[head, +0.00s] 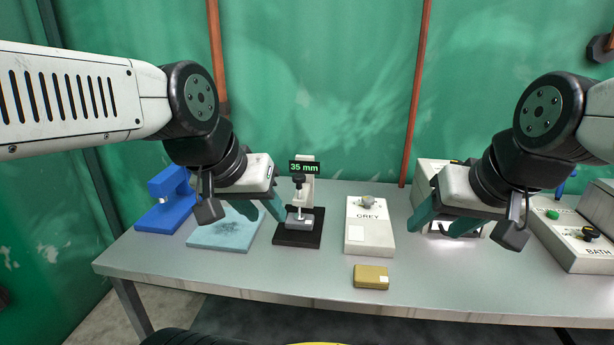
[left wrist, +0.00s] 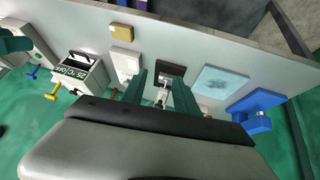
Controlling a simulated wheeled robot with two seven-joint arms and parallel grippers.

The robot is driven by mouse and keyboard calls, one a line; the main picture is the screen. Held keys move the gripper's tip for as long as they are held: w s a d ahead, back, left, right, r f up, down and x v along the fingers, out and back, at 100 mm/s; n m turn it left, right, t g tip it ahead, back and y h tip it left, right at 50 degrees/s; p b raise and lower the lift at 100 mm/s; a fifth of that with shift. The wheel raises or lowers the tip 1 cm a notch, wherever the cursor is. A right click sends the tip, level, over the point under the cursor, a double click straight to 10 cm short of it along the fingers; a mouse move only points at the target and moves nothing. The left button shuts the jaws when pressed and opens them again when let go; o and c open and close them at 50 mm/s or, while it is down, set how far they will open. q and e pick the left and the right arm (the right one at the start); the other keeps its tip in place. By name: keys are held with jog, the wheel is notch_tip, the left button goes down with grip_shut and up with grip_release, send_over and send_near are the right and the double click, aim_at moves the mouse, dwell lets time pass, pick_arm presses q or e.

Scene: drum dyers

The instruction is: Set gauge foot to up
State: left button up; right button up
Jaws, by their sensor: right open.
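My left gripper (head: 262,210) is open and empty, left of the gauge and above the table. In the left wrist view the gauge (left wrist: 164,86) shows between my left fingers, beyond them. My right gripper (head: 446,222) is open, well to the right of the gauge, in front of a pale box.
A light blue pad (head: 226,231) and a blue device (head: 165,204) stand left of the gauge. A white box marked GREY (head: 368,236) with a knob stands right, behind a tan block (head: 371,276). A BATH box (head: 578,240) is far right. The front strip of table is mostly clear.

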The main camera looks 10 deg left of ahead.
pick_arm(q)
jog(key=shift+o, duration=0.4)
jog(key=o, duration=0.4)
jog(key=shift+c, duration=0.2)
jog(key=n+h, duration=1.4)
jog(key=n, duration=0.9)
send_over(299, 198)
jog(key=x, duration=0.3)
notch_tip(299, 198, down, 10)
jog(key=shift+w+t, duration=0.25)
jog(key=shift+t, duration=0.15)
